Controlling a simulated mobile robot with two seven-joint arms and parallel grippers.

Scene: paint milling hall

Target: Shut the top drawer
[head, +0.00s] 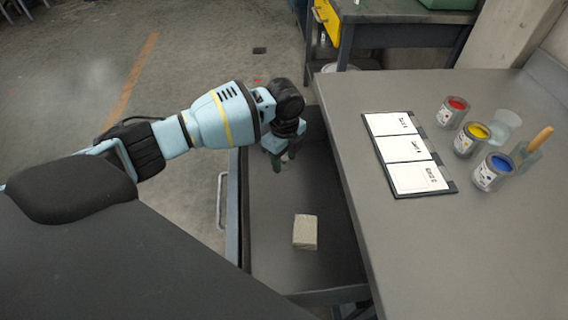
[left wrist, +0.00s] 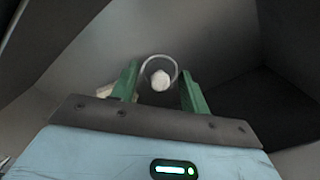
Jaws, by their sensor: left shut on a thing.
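The top drawer (head: 275,200) is pulled out from the left side of the grey worktable (head: 440,260). Its handle (head: 222,200) is on its left front. My left gripper (head: 282,160) points down into the far part of the drawer, away from the handle. In the left wrist view, my left gripper (left wrist: 160,88) is shut on a clear round-rimmed thing (left wrist: 160,79) with a whitish middle; I cannot tell exactly what it is. A beige block (head: 304,232) lies in the near part of the drawer, apart from the gripper. My right gripper is not in view.
On the worktable are a board with white cards (head: 408,155), cans of red (head: 453,110), yellow (head: 471,138) and blue paint (head: 493,171), a clear cup (head: 503,124) and a wooden-handled tool (head: 538,141). Floor left of the drawer is clear. A yellow-drawered bench (head: 400,28) stands behind.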

